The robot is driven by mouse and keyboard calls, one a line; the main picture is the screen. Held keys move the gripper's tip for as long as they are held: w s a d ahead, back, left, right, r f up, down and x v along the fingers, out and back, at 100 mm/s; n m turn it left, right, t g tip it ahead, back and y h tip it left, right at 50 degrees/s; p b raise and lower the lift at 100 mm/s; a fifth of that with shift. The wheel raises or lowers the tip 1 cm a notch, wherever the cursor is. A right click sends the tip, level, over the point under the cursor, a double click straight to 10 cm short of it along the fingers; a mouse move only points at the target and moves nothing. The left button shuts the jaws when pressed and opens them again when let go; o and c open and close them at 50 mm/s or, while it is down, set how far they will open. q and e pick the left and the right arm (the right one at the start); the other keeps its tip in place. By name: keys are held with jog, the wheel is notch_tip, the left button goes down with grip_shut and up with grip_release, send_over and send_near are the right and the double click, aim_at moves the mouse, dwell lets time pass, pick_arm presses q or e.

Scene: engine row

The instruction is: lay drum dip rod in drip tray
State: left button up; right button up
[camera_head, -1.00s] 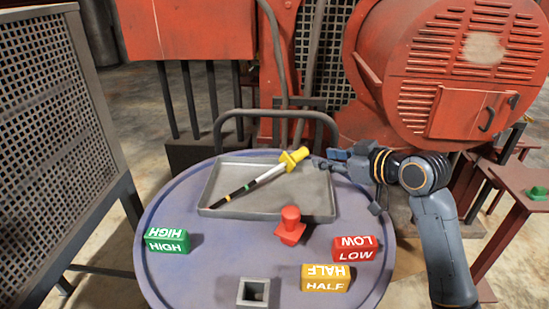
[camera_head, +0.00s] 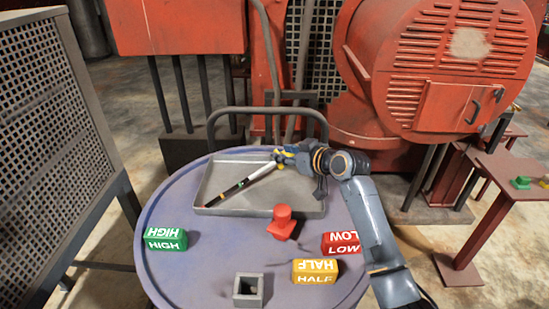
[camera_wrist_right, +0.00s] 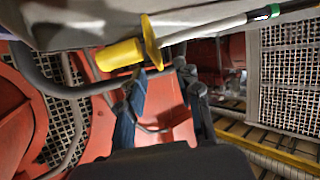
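The drum dip rod (camera_head: 240,186) has a yellow handle, a pale shaft and a dark banded end. It lies diagonally across the grey drip tray (camera_head: 290,203), with its banded end inside at the left. Its handle is at the tray's back edge, mostly hidden by my right gripper (camera_head: 284,157) in the head view. In the wrist view the rod's yellow handle (camera_wrist_right: 122,55) and collar show just beyond my right gripper's fingertips (camera_wrist_right: 165,78). The fingers are apart, with nothing clearly clamped between them. My left gripper is out of view.
The tray sits on a round blue-grey table (camera_head: 200,270). A red knobbed piece (camera_head: 283,224), green HIGH block (camera_head: 165,240), red LOW block (camera_head: 341,243), yellow HALF block (camera_head: 315,271) and grey square socket (camera_head: 249,290) stand in front. A metal rail (camera_head: 268,110) rises behind.

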jog(key=shift+w+a+f, duration=0.3)
jog(key=shift+w+a, duration=0.1)
jog(key=shift+w, duration=0.1)
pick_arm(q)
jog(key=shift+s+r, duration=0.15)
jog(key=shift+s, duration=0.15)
pick_arm(e)
jog(key=shift+d, duration=0.1)
jog(key=shift+c, duration=0.2)
grip_shut()
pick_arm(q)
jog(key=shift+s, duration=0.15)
pick_arm(e)
jog(key=shift+r, duration=0.1)
